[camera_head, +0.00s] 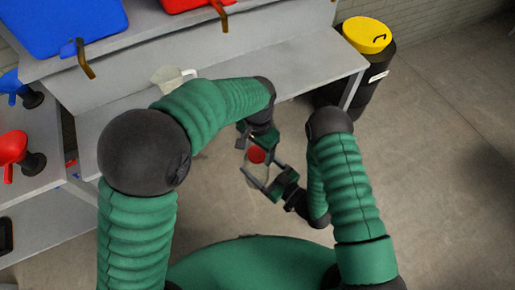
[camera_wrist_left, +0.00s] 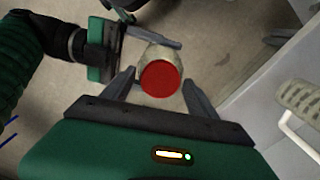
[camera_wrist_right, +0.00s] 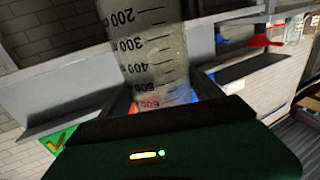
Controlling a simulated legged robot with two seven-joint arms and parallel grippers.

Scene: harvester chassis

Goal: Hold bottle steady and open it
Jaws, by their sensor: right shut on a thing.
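The bottle (camera_head: 256,171) is clear, with a red cap (camera_head: 257,155) on it. My right gripper (camera_head: 263,173) is shut on the bottle's body. The right wrist view shows the bottle (camera_wrist_right: 155,45) close up, with dark graduation marks and numbers. My left gripper (camera_head: 257,143) is at the cap end. In the left wrist view its fingers (camera_wrist_left: 160,90) stand apart on either side of the red cap (camera_wrist_left: 160,79), with gaps between them and the cap. The bottle body (camera_wrist_left: 160,51) shows behind the cap there.
A black drum (camera_head: 372,75) with a yellow lid stands at the right. Open floor lies to the right.

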